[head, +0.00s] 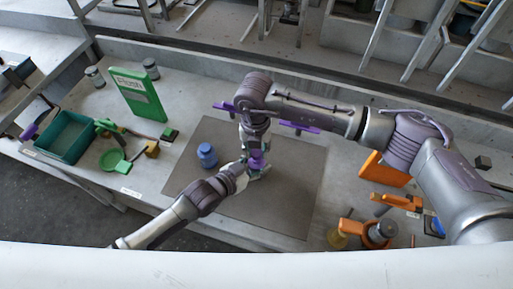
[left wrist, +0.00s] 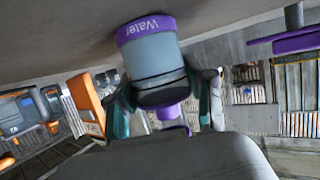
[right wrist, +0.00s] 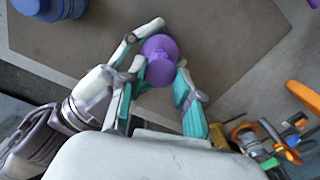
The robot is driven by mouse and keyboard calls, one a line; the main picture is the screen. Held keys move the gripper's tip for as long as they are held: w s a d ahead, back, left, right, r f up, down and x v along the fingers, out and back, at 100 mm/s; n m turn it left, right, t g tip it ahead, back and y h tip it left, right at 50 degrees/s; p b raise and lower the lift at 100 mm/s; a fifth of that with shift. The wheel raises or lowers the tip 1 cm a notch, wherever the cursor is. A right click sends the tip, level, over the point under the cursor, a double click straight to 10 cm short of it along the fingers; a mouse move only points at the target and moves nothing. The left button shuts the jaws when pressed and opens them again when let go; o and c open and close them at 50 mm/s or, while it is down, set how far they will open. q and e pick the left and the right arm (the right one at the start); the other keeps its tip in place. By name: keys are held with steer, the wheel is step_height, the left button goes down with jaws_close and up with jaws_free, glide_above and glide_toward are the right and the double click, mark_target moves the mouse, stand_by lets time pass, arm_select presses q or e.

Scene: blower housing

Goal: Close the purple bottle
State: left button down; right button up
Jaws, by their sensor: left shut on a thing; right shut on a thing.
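The purple bottle (head: 257,160) stands on the dark mat near its middle. In the left wrist view it appears upside down, a grey body (left wrist: 157,60) with a purple "Water" band (left wrist: 146,28). My left gripper (head: 244,171) is shut around the bottle from the side; its teal fingers flank it in the left wrist view (left wrist: 165,100). My right gripper (head: 257,153) comes down from above. In the right wrist view the round purple lid (right wrist: 160,60) lies between the right fingertips (right wrist: 160,85), which are shut on it. I cannot tell whether the lid sits fully on the bottle.
A blue jar (head: 207,155) stands left of the bottle on the mat (head: 285,210). A green box (head: 137,95), a teal bin (head: 66,137) and green tools are at left. Orange tools (head: 398,202) are at right. The mat's front part is clear.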

mark_target(256, 165)
steer(key=shift+f, duration=0.85)
steer(key=shift+f, duration=0.6)
